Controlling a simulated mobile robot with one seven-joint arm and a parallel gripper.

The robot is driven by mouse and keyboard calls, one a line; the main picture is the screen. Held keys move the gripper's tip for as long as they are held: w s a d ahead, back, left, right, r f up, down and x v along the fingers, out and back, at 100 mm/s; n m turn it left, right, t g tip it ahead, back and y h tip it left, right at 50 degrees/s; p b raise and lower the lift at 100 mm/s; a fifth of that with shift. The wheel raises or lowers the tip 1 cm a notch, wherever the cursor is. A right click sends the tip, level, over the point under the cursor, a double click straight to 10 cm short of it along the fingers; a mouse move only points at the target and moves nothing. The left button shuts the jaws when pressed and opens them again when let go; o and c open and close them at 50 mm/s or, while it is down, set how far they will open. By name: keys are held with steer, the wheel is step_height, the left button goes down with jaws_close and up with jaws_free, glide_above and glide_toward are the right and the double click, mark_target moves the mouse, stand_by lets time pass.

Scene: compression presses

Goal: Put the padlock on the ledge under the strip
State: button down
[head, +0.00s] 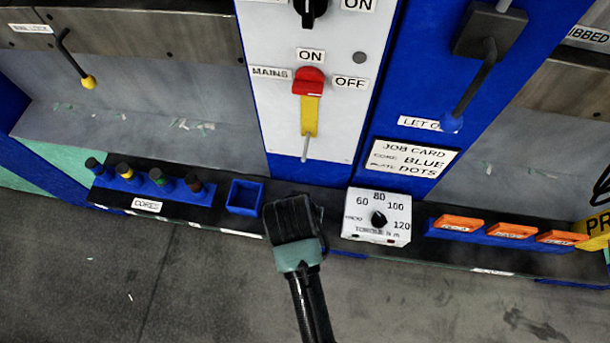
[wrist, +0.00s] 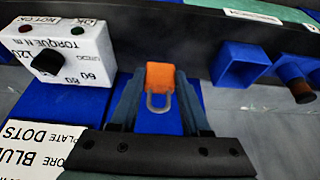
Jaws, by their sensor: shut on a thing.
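The orange padlock (wrist: 159,76) with its grey shackle (wrist: 158,102) sits between the fingers of my gripper (wrist: 160,90) in the wrist view. The gripper is shut on it. In the head view my gripper (head: 293,215) is over the dark ledge (head: 330,232), between the blue box and the torque box, and it hides the padlock. The ledge (wrist: 185,18) also shows behind the padlock in the wrist view. I cannot tell whether the padlock touches it.
The torque box (head: 377,217) stands right of my gripper, and an empty blue box (head: 244,196) stands left. Several cores (head: 158,179) stand in a holder further left. Orange plates (head: 510,230) lie at the right. The ledge between the boxes looks clear.

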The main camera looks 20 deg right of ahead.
steer(key=shift+w+d+f, duration=0.4)
steer(key=shift+w+f, duration=0.15)
steer(key=shift+w+d+f, duration=0.35)
steer(key=shift+w+f, duration=0.15)
steer(key=shift+f, duration=0.05)
step_height(320, 180, down, 4)
steer(key=shift+r, duration=0.1)
steer(key=shift+w+f, duration=0.15)
steer(key=shift+f, duration=0.35)
steer(key=shift+f, duration=0.1)
steer(key=shift+c, duration=1.8)
jaws_free()
